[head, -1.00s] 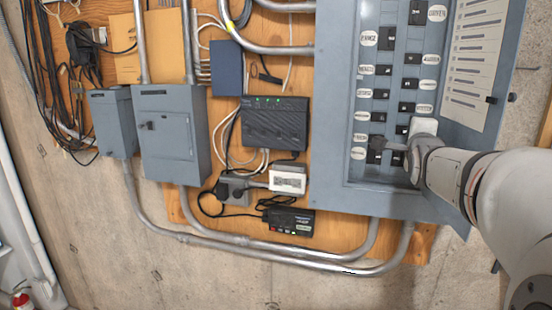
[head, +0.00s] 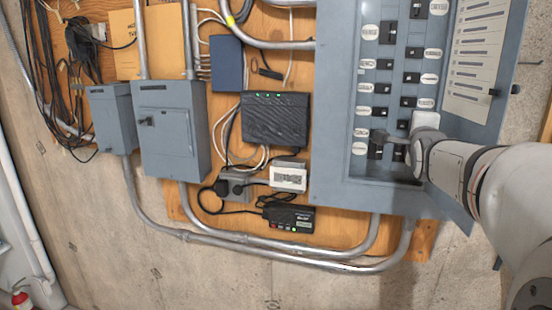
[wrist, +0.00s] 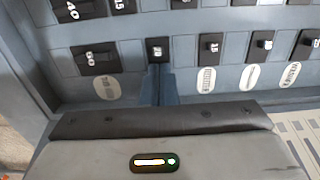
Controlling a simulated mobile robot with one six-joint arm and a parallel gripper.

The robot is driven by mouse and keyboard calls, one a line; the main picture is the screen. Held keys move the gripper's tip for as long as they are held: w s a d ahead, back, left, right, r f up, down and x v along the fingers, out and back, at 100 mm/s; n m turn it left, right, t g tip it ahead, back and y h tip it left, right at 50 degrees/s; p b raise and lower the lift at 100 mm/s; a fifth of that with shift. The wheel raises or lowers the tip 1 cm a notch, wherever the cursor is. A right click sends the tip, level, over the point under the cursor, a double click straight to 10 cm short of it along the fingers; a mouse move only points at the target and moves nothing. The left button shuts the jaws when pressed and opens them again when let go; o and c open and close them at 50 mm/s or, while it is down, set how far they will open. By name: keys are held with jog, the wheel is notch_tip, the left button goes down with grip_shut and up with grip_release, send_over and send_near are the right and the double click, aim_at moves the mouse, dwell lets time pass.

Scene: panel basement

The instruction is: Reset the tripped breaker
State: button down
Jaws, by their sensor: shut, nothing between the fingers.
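The grey breaker panel (head: 335,120) stands open at the right of the head view, with two columns of black breakers and oval labels. My gripper (head: 383,138) is over the lower part of the right column. Its fingers are shut and empty. In the wrist view the closed fingertips (wrist: 159,68) are right at a small breaker marked 20 (wrist: 158,50); I cannot tell whether they touch it. A larger breaker marked 60 (wrist: 97,60) is to its left. Breakers marked 15 (wrist: 210,46) are to its right. The fingers hide the 20 breaker's label. I cannot tell which breaker is tripped.
The panel door (head: 480,85) hangs open at the right, close to my arm. A black router (head: 275,120), a white outlet (head: 288,178) and grey boxes (head: 172,130) are on the board to the left. Metal conduit (head: 270,248) runs below.

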jog(key=b+v, duration=0.3)
jog(key=v, duration=0.4)
jog(key=shift+b, duration=0.4)
dwell(0.3)
jog(key=s+a+f+n+g+y, duration=0.1)
jog(key=s+a+f+n+g, duration=0.25)
jog(key=f, duration=0.35)
jog(key=s+a+f+n+g+y, duration=0.1)
jog(key=s+a+f+n+g, duration=0.2)
jog(key=f, duration=0.4)
jog(key=s+a+f+n+g+y, duration=0.1)
jog(key=s+a+f+n+g, duration=0.15)
jog(key=f+n, duration=0.35)
jog(key=s+a+f+n+g+y, duration=0.1)
jog(key=s+a+f+n+g, duration=0.1)
jog(key=s+f+n, duration=0.2)
jog(key=s+a+f+n+g+y, duration=0.1)
jog(key=s+a+f+n+g, duration=0.2)
jog(key=s+f, duration=0.6)
jog(key=shift+s+a+f+n+g, duration=0.25)
jog(key=shift+s+a+n+g, duration=0.05)
jog(key=shift+s+n, duration=0.65)
